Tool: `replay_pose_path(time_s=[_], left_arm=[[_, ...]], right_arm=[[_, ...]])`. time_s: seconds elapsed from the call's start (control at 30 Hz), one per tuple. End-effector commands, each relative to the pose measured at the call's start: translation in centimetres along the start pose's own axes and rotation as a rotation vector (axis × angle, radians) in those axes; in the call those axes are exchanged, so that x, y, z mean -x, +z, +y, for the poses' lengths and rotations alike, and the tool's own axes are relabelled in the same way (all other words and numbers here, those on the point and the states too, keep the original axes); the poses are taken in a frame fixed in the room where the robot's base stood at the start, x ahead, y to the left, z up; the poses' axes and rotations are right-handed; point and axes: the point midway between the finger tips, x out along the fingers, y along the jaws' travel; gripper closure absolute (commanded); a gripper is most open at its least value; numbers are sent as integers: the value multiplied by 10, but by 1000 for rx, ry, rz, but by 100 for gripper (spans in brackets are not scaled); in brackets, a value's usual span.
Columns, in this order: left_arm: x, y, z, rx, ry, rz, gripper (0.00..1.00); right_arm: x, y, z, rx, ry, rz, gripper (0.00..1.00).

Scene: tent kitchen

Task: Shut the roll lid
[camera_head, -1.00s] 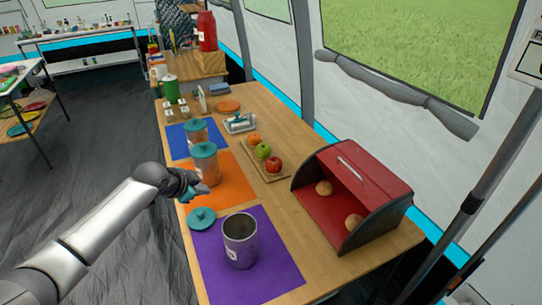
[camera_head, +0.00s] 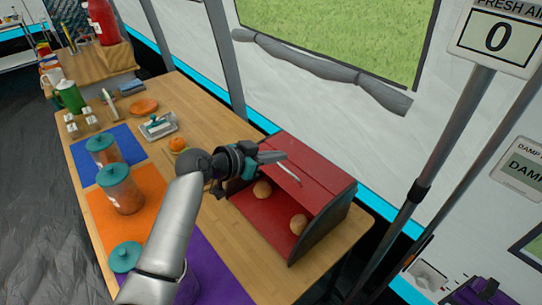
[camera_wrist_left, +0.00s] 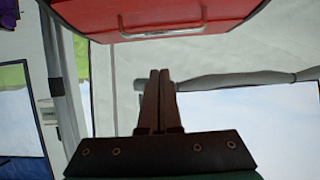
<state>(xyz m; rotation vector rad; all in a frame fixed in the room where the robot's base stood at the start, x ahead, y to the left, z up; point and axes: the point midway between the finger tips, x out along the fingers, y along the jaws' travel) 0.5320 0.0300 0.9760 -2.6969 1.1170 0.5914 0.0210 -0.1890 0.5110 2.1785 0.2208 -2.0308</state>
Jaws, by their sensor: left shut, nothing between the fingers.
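The bread box has a red roll lid (camera_head: 312,172) that is rolled up, leaving the front open. Two round buns, a left one (camera_head: 262,189) and a right one (camera_head: 298,224), show inside. The lid's pale handle (camera_head: 287,174) runs along its front edge. My left gripper (camera_head: 272,157) is shut and empty, beside the lid near the handle's far end; I cannot tell whether it touches. In the left wrist view, the shut fingers (camera_wrist_left: 160,75) point up toward the red lid (camera_wrist_left: 150,18) and its metal handle (camera_wrist_left: 163,34), with a visible gap in the picture. My right gripper is not in view.
Teal-lidded jars (camera_head: 120,190) stand on orange and blue mats at the left. An orange (camera_head: 177,144) and a butter dish (camera_head: 158,125) are behind my arm. Bare wood lies in front of the box. A pole (camera_head: 440,150) stands at right.

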Motion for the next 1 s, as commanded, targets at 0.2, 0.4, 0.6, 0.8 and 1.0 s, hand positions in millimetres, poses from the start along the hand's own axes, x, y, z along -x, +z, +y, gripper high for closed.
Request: replay_pose_path(time_s=[0.2,0.4,0.6,0.8,1.0], left_arm=[[-34,1,0,2,1,0,100],[-61,1,0,1,1,-1,100],[-58,16,-1,1,-2,-5,100],[-47,29,0,1,-2,-2,100],[-44,32,-1,-1,-2,-2,100]], right_arm=[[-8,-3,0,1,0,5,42],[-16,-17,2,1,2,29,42],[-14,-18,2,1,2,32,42],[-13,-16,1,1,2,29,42],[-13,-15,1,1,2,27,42]])
